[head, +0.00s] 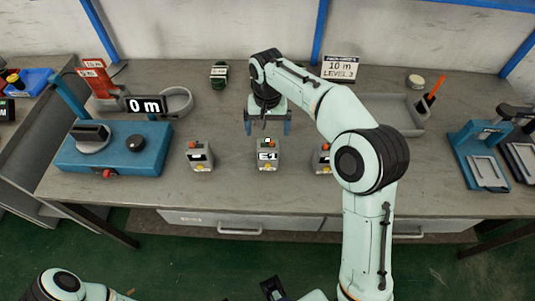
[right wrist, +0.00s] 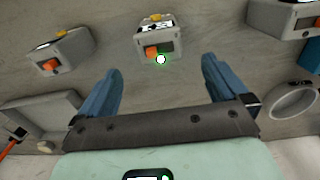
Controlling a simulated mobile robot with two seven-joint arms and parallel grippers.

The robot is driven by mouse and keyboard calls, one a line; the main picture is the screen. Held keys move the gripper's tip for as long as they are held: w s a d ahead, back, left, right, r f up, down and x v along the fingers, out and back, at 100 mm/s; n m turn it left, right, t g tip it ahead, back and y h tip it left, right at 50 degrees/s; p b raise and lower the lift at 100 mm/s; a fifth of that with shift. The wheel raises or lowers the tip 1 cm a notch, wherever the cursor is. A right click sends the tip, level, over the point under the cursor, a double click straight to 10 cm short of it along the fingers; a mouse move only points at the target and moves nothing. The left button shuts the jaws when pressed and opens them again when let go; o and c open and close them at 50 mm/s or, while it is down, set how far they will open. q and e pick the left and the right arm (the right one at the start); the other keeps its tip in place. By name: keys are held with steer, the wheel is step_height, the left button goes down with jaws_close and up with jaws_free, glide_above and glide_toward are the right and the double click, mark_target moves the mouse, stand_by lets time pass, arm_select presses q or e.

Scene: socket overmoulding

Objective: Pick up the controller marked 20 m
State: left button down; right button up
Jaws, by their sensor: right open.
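Three small grey controllers with orange and yellow knobs stand in a row on the bench: a left one (head: 200,156), a middle one (head: 267,155) and a right one (head: 322,158) partly hidden by my right arm. Their small screens are too blurred to tell which is marked 20 m. My right gripper (head: 267,126) is open and empty, just behind the middle controller. In the right wrist view, the open blue fingers (right wrist: 161,75) point toward the middle controller (right wrist: 158,40), which has a green-white spot at its edge.
A blue station (head: 115,155) with a "0 m" display (head: 146,105) stands at left. A round grey dish (head: 176,101) and a green-black coil (head: 219,75) lie behind. A "10 m LEVEL 2" sign (head: 341,69), grey tray (head: 398,113) and blue stand (head: 482,155) are at right.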

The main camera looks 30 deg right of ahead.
mark_target(268, 145)
steer(key=f, duration=0.5)
steer(key=shift+s+f+b, duration=0.25)
steer(key=shift+f+b, duration=0.1)
steer(key=shift+f, duration=0.05)
steer(key=shift+s+a+f+b, duration=0.1)
steer(key=shift+f+b, duration=0.25)
steer(key=shift+f, duration=2.45)
steer(key=c, duration=1.1)
steer(key=shift+r, duration=0.1)
